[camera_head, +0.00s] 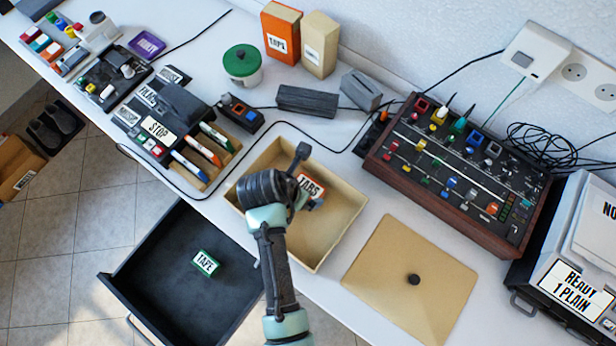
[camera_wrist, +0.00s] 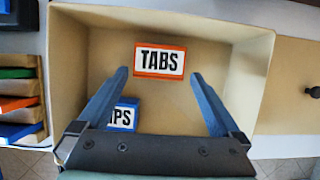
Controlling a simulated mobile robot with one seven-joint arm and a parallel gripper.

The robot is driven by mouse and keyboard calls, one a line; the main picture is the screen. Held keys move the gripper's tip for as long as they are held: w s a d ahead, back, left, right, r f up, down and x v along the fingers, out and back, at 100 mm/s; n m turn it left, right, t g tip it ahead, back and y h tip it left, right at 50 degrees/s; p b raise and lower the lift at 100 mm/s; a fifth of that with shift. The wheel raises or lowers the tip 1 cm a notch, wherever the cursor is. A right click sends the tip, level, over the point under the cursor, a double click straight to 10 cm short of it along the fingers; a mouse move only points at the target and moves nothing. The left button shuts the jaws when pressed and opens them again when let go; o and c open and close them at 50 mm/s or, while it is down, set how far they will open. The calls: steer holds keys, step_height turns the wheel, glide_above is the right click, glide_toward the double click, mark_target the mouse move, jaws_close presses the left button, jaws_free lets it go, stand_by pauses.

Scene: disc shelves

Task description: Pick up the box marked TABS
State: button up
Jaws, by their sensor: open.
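The box marked TABS (camera_wrist: 160,61) is small, with orange edges and a white label, and lies in an open cardboard-coloured bin (camera_wrist: 240,85). In the head view the TABS box (camera_head: 311,186) shows partly behind my gripper (camera_head: 298,175). In the wrist view my gripper (camera_wrist: 158,90) is open and empty above the bin, its blue fingers pointing toward the TABS box, which lies beyond and between the fingertips. A blue box with a label ending in "PS" (camera_wrist: 123,115) lies nearer in the same bin, partly hidden by my left finger and gripper body.
A tan lid with a dark knob (camera_head: 413,280) lies right of the bin. An open black drawer (camera_head: 160,305) holds a green TAPE box (camera_head: 205,263). A marker tray (camera_head: 205,158) stands to the left and a mixing console (camera_head: 460,175) to the right.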

mark_target(307, 188)
steer(key=shift+w+x, duration=0.15)
steer(key=shift+x, duration=1.25)
steer(key=shift+w+x, duration=0.1)
steer(key=shift+x, duration=1.25)
steer(key=shift+d+r, duration=0.1)
steer(key=shift+d, duration=0.05)
steer(key=shift+c, duration=0.3)
steer(key=c, duration=0.9)
